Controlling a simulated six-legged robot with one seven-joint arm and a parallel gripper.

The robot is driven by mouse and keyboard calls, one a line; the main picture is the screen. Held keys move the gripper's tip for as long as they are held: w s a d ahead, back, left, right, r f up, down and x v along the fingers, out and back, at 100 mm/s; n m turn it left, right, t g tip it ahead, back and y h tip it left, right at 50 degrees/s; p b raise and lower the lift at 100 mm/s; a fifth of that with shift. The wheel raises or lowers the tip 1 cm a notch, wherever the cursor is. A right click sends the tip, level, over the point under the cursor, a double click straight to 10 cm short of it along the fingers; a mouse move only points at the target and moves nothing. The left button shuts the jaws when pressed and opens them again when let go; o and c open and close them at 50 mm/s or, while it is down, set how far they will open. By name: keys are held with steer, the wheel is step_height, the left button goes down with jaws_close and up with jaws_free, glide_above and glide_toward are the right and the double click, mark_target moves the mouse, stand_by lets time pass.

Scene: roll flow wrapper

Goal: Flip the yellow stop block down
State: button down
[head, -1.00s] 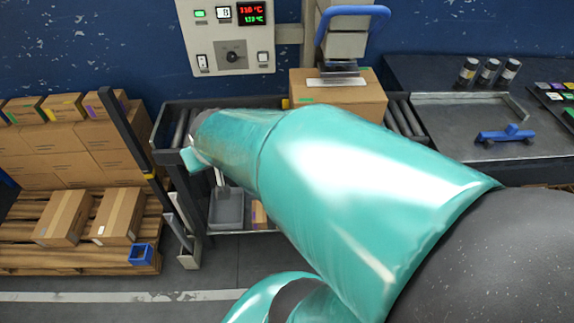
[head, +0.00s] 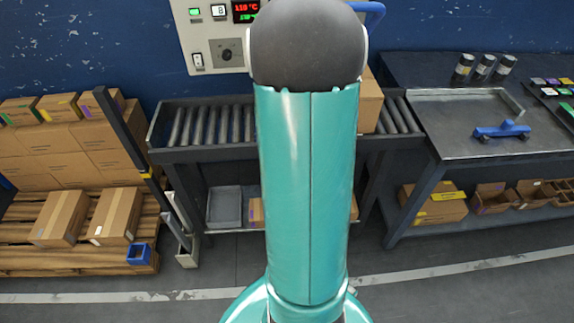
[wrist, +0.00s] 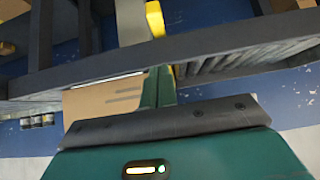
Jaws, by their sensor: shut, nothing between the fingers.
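My gripper (wrist: 158,88) shows in the wrist view as green fingers held together, with nothing between them. A small yellow piece (wrist: 182,70), likely the stop block, shows just beside the fingertips at the rail edge, between the cardboard box (wrist: 103,101) and the rollers (wrist: 235,60). I cannot tell whether the fingers touch it or whether it stands up or lies down. In the head view my raised arm hides that spot and the gripper. The box (head: 370,100) sits on the roller conveyor (head: 215,124), partly behind my arm.
A control panel (head: 207,58) is on the wall above the conveyor. A metal table (head: 465,140) with a blue-handled tool (head: 502,130) stands at right. A pallet (head: 90,262) with boxes is at left. A dark post (head: 120,128) rises by the conveyor's left end.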

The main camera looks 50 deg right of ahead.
steer(key=x, duration=1)
steer(key=shift+f, duration=0.1)
step_height(320, 180, down, 2)
steer(key=shift+f, duration=0.95)
steer(key=shift+f, duration=1.95)
steer(key=shift+a, duration=0.1)
